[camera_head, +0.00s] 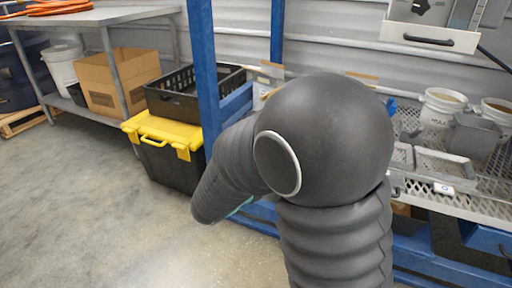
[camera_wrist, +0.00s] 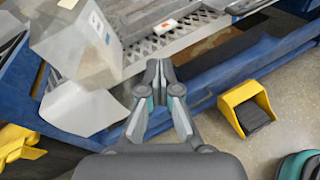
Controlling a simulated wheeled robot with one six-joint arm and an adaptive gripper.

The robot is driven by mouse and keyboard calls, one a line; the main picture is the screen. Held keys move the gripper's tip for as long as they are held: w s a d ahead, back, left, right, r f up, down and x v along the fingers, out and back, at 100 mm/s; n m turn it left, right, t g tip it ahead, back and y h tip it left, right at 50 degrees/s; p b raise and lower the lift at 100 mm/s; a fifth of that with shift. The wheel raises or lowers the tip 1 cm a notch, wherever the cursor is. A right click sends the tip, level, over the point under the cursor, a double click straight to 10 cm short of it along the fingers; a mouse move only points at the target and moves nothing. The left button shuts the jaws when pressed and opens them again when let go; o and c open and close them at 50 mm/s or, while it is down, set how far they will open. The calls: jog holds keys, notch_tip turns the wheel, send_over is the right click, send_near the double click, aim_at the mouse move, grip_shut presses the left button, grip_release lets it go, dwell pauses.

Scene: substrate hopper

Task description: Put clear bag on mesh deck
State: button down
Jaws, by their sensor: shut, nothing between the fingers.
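My gripper (camera_wrist: 158,70) is shut and empty in the wrist view, with its fingertips in front of the blue frame's edge. The mesh deck (camera_wrist: 195,37) lies beyond the fingertips. In the head view the mesh deck (camera_head: 480,199) is at right, partly hidden by my arm. My gripper is hidden there behind my arm. I cannot clearly make out the clear bag; a pale, see-through-looking shape (camera_wrist: 82,107) is left of my gripper in the wrist view, but I cannot tell if it is a bag.
A grey bin (camera_head: 473,136) and white buckets (camera_head: 442,104) stand on the deck. A blue post (camera_head: 204,75) rises left of my arm. A black box with yellow lid (camera_head: 165,133) stands by it. Open floor lies at left.

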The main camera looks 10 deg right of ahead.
jog(key=w+a+f+n+t+y, duration=0.2)
jog(key=w+a+f+n+t, duration=0.2)
jog(key=w+a+n+t, duration=0.4)
jog(key=w+d+m+g, duration=0.1)
jog(key=w+d+g, duration=0.1)
jog(key=w+d, duration=0.5)
jog(key=shift+w+r, duration=0.25)
jog(key=shift+w, duration=0.8)
